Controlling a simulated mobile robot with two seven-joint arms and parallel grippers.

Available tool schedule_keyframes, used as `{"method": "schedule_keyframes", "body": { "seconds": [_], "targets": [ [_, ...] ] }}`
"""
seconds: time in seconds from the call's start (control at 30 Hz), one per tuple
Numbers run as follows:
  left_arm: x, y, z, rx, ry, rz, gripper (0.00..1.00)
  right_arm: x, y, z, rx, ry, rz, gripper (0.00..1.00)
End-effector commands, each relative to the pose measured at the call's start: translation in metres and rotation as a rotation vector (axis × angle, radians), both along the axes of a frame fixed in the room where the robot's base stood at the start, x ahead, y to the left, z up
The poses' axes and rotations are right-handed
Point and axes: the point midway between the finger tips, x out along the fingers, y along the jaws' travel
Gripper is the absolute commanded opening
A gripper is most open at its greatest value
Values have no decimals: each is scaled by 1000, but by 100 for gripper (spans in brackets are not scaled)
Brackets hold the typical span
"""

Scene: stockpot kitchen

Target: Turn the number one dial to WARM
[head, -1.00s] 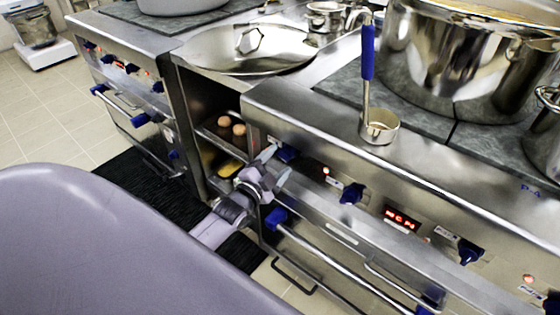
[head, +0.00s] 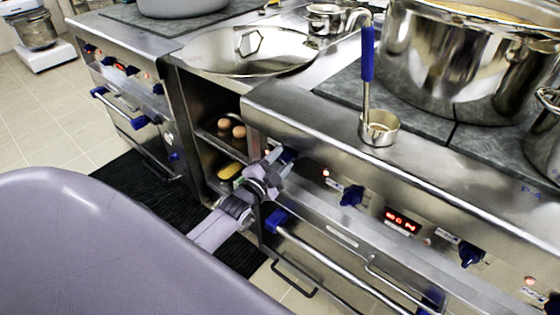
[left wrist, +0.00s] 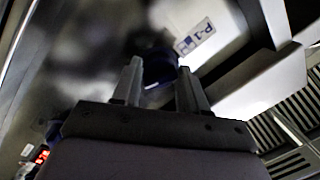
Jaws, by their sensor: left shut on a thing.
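The number one dial (head: 288,154) is the blue knob at the left end of the near stove's steel front panel. In the left wrist view the dark blue dial (left wrist: 157,62) sits between my fingertips, beside a white label (left wrist: 195,38) that reads P-1. My left gripper (head: 276,162) is at the panel, shut on this dial, and partly hides it in the head view. The fingers also show in the left wrist view (left wrist: 158,82). The dial's pointer and the WARM mark cannot be made out. My right gripper is not in view.
More blue dials (head: 351,194) (head: 470,252) and a red display (head: 402,219) run along the panel to the right. A blue-ended oven handle (head: 330,262) juts out below. An open shelf with eggs (head: 232,128) is left of the gripper. A ladle (head: 379,127) and stockpot (head: 450,65) stand above.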

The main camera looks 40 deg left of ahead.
Motion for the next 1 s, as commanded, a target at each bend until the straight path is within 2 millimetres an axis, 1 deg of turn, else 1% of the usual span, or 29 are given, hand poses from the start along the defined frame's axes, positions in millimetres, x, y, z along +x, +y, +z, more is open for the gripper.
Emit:
{"method": "schedule_keyframes", "body": {
  "seconds": [0.27, 0.63, 1.0],
  "targets": [
    [0, 0, 1, -125, 11, 0, 12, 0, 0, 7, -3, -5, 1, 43],
    [-1, -1, 1, -455, 39, 0, 12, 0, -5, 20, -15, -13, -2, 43],
    [-1, -2, 0, -758, 62, -1, 12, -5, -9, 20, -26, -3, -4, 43]
  ]
}}
